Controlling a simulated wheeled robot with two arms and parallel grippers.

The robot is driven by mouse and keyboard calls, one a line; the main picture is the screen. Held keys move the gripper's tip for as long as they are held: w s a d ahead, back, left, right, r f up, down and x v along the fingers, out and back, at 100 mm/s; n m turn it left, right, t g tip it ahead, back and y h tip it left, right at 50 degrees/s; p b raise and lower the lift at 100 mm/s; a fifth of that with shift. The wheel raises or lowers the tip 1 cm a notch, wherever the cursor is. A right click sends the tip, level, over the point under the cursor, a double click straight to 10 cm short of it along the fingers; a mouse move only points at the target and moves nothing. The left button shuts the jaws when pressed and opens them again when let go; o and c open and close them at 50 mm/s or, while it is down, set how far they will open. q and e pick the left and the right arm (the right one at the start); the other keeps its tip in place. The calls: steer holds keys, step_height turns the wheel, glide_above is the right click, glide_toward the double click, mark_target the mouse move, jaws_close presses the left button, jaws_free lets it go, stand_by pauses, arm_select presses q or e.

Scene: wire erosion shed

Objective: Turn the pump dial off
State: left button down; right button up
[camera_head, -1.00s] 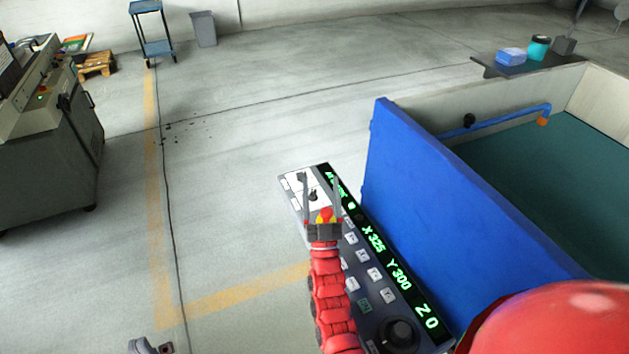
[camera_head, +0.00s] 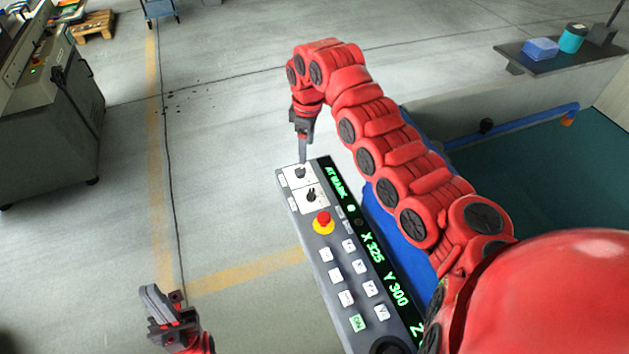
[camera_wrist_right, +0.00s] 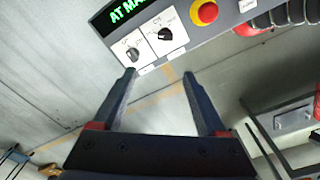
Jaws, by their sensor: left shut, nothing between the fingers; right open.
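The control panel (camera_head: 338,255) carries two small black dials on white plates at its far end. The far dial (camera_head: 300,173) and the nearer dial (camera_head: 311,196) also show in the right wrist view, as the left dial (camera_wrist_right: 133,53) and the right dial (camera_wrist_right: 166,33). Their labels are too small to read surely, so I cannot tell which is the pump dial. My right gripper (camera_head: 303,158) points down at the panel's far end, close to the far dial. In the wrist view its open, empty fingers (camera_wrist_right: 159,74) sit just below the dials. My left gripper (camera_head: 160,300) is shut and empty, left of the panel.
A red emergency button (camera_head: 323,221) on a yellow base sits near the dials, with several white buttons beyond. A green-lit display (camera_head: 372,240) runs along the panel. A blue tank wall (camera_head: 385,222) stands right of it.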

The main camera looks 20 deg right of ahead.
steer(key=s, duration=0.1)
steer(key=p, duration=0.4)
glide_above(311, 192)
steer(key=shift+g, duration=0.3)
step_height(311, 192, down, 10)
steer(key=shift+s+a+r, duration=0.1)
steer(key=shift+r, duration=0.1)
step_height(311, 192, down, 6)
steer(key=shift+f, duration=0.75)
steer(key=shift+c, duration=0.3)
jaws_close()
